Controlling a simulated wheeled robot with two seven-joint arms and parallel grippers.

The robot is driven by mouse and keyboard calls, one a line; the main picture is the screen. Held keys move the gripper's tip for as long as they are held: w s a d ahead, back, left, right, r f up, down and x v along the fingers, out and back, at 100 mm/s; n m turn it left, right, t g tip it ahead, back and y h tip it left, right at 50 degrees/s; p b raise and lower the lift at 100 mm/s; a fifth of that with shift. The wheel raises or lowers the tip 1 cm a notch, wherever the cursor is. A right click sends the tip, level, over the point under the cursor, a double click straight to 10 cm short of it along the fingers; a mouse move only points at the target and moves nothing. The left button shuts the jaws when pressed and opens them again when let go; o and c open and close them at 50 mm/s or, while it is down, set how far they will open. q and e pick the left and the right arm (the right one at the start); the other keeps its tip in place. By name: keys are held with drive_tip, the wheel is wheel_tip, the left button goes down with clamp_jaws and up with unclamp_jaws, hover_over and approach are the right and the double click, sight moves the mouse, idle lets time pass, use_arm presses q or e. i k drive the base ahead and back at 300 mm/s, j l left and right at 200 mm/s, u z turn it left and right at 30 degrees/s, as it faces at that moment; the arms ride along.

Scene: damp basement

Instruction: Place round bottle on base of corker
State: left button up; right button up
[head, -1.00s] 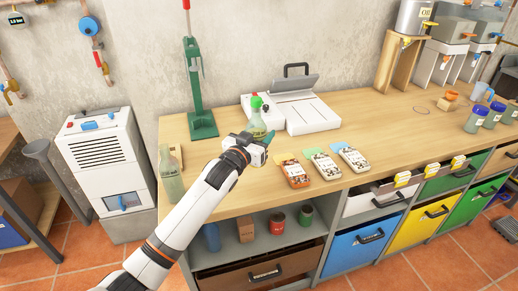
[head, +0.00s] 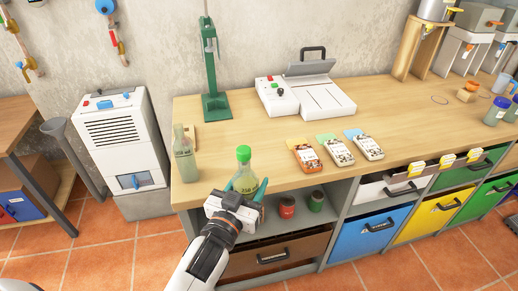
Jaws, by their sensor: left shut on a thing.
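The round bottle (head: 244,172) is pale green glass with a bright green cap and a label. My left gripper (head: 247,187) is shut on it and holds it upright at the front edge of the workbench. The gripper hides part of its lower body. The green corker (head: 210,62) stands upright at the back left of the bench, with its flat base (head: 216,107) on the bench top and nothing on it. The bottle is in front of the corker and a little to its right. My right gripper is not in view.
A clear square bottle (head: 184,160) stands at the bench's left end. A white sealing machine (head: 330,98) is right of the corker. Several seed-like packets (head: 338,150) lie at the front. Bench top (head: 235,125) between corker and held bottle is clear.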

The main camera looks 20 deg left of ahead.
sight(218, 112)
drive_tip(key=i+l+u, duration=0.35)
drive_tip(key=i, duration=0.2)
drive_tip(key=i+l+u, duration=0.4)
drive_tip(key=i+l, duration=0.1)
